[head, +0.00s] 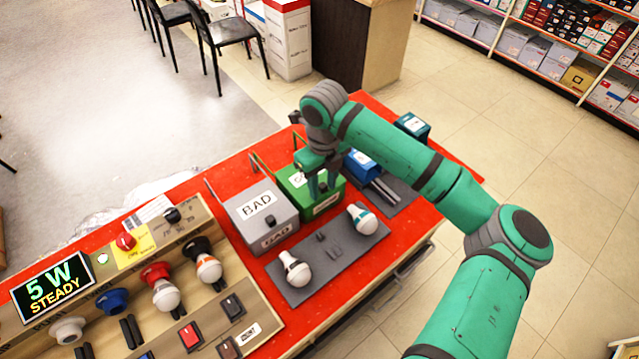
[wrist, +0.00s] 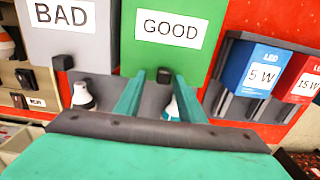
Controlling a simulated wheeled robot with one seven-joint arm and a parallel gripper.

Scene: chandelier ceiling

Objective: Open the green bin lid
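The green bin (head: 297,194) stands on the red table between the grey and blue bins, and its lid looks shut. In the wrist view its lid (wrist: 133,52) fills the top middle, with a white GOOD label. A small black knob (wrist: 164,75) sits at the lid's near edge. My gripper (head: 322,187) is over the near side of the lid, pointing down. In the wrist view my gripper (wrist: 163,86) is open, with its two green fingers apart and the knob showing between their tips. I cannot tell whether either finger touches the knob.
The grey BAD bin (head: 262,208) is close on the left, and the blue box (head: 360,165) is on the right. A lamp test panel (head: 130,300) fills the table's left.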

